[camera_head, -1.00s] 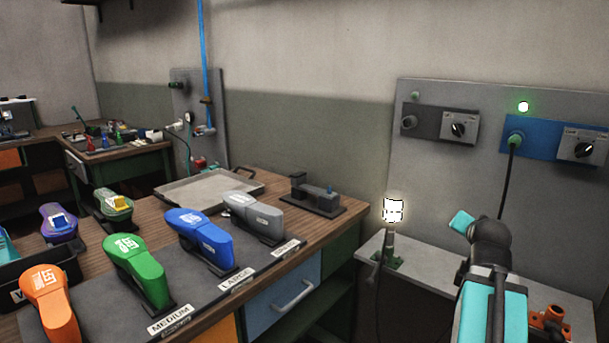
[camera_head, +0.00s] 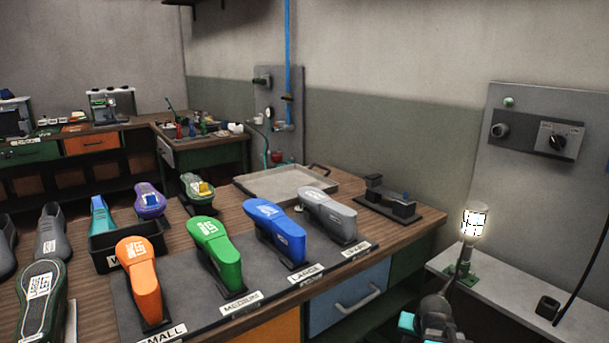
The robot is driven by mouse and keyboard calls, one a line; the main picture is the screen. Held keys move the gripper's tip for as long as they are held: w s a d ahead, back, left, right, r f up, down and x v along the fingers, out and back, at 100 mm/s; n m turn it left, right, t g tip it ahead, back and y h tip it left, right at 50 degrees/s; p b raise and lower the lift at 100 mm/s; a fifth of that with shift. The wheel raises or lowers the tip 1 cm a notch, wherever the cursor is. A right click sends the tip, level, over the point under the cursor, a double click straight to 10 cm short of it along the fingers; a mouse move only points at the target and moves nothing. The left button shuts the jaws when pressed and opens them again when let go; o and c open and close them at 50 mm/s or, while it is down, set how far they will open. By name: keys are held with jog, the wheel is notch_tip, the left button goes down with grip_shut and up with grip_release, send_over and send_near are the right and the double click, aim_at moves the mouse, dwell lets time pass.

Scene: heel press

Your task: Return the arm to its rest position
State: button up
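Part of my arm (camera_head: 435,318) shows at the bottom edge of the head view, right of centre, dark with turquoise parts. It is in front of the workbench's right end and the grey side shelf. My gripper's fingers cannot be made out, so I cannot tell whether it is open or shut, or whether it holds anything.
A wooden workbench (camera_head: 405,238) carries orange (camera_head: 138,265), green (camera_head: 215,252), blue (camera_head: 275,232) and grey (camera_head: 328,214) shoe lasts on labelled stands. A metal tray (camera_head: 285,186) lies behind them. A lit lamp (camera_head: 473,222) stands on the grey shelf (camera_head: 510,300) at right.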

jog(key=s+a+f+n+g, duration=0.2)
jog(key=s+a+f, duration=0.3)
jog(key=a+f, duration=0.25)
jog(key=s+a+f+n+g, duration=0.25)
jog(key=s+a+f, duration=0.25)
jog(key=a+f, duration=0.25)
jog(key=s+f+g+p, duration=0.2)
jog(key=s+f, duration=0.4)
jog(key=s, duration=0.6)
jog(key=s+f+g+p, duration=0.3)
jog(key=s+f, duration=0.3)
jog(key=s, duration=0.7)
jog(key=shift+a+f+y, duration=0.15)
jog(key=shift+f+y, duration=0.2)
jog(key=shift+y, duration=0.05)
jog(key=shift+s+g, duration=0.1)
jog(key=shift+g, duration=0.15)
